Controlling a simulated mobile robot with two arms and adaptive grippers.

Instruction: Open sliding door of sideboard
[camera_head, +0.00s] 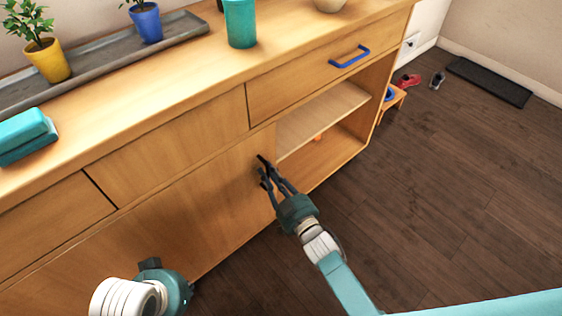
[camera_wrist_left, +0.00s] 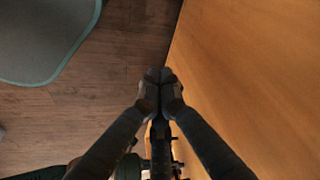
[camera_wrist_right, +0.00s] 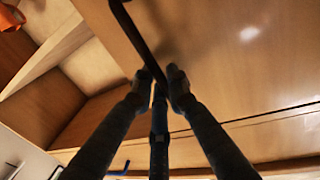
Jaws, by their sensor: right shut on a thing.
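The wooden sideboard (camera_head: 185,92) runs diagonally across the head view. Its sliding door (camera_head: 205,215) covers the lower left of the front; the compartment with a shelf (camera_head: 325,112) to its right is uncovered. My right gripper (camera_head: 264,174) is at the door's right edge, shut on the dark bar handle, which shows in the right wrist view (camera_wrist_right: 133,33). My left gripper (camera_wrist_left: 160,76) is shut and empty, beside the wooden front in the left wrist view. In the head view its fingers are mostly hidden behind my left wrist.
A blue drawer handle (camera_head: 350,57) sticks out above the open compartment. A teal cup (camera_head: 240,24), potted plants (camera_head: 50,62) and a teal box (camera_head: 26,136) stand on top. A small stool (camera_head: 393,97) is beyond the right end. Dark floor in front is clear.

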